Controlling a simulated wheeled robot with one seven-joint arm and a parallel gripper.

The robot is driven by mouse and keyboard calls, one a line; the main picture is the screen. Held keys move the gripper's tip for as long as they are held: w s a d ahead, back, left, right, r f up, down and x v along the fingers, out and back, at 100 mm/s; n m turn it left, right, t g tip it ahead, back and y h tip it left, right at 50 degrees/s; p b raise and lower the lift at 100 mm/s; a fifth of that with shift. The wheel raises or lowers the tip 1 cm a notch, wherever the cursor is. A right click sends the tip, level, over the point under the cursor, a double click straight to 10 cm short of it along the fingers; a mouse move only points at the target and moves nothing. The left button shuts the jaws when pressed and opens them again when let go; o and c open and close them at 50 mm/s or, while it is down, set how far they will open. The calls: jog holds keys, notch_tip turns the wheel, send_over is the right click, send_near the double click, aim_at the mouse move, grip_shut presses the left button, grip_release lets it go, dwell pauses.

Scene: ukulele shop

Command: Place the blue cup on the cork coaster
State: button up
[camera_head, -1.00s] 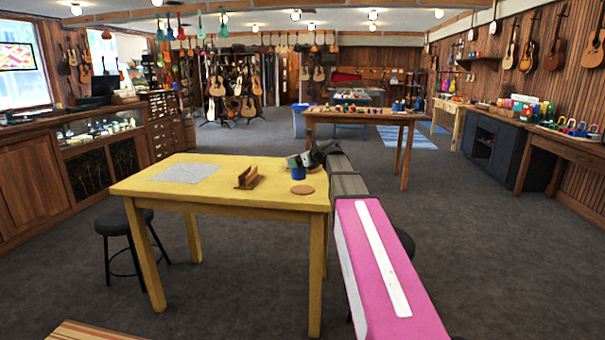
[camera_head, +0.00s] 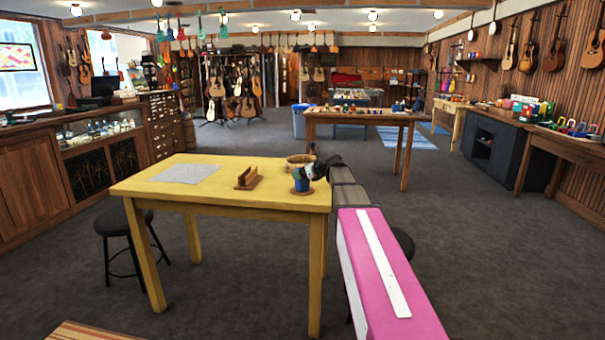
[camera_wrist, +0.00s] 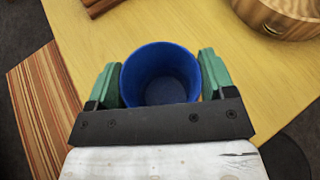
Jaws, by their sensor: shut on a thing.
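The blue cup (camera_head: 301,186) is upright over the cork coaster (camera_head: 301,192) on the yellow table (camera_head: 225,190). The coaster's rim shows around the cup's base; I cannot tell whether they touch. My gripper (camera_wrist: 160,88) is shut on the cup, with a green finger on each side of it. In the wrist view the open-topped blue cup (camera_wrist: 160,72) looks empty. The coaster is hidden there by the cup and gripper. In the head view my gripper (camera_head: 303,172) is partly blurred by its small size.
A wooden bowl (camera_head: 297,159) stands just behind the cup and shows in the wrist view (camera_wrist: 282,14). A brown wooden stand (camera_head: 249,179) is left of the coaster. A grey sheet (camera_head: 185,173) lies farther left. Black stools (camera_head: 122,222) stand by the table.

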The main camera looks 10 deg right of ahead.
jog(key=o, duration=0.9)
jog(key=shift+o, duration=0.2)
jog(key=v, duration=1.2)
jog(key=shift+r, duration=0.1)
